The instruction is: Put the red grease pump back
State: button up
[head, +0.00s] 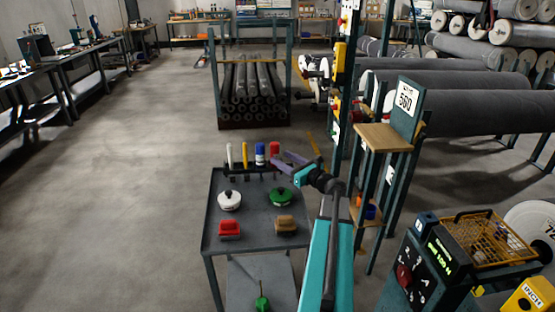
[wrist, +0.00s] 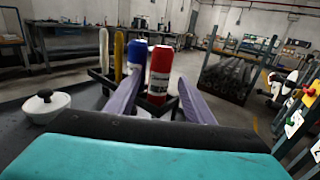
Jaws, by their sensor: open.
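In the wrist view the red pump (wrist: 160,68) stands between the two purple fingers. My gripper (head: 280,158) is open, its fingers on either side of the pump's lower part; it also shows in the wrist view (wrist: 160,82). I cannot tell whether the fingers touch it. The pump's base is partly hidden, so how it sits in the rack (wrist: 102,80) is unclear.
A blue (head: 260,154), a yellow (head: 245,155) and a white cylinder (head: 229,156) stand left of the pump. The cart holds a white pot (head: 229,200), a green pot (head: 280,196), and red and tan blocks. A post and a stand (head: 383,137) rise close on the right.

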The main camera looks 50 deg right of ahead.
jog(key=s, duration=0.8)
jog(key=shift+s+a, duration=0.3)
jog(key=shift+s, duration=0.1)
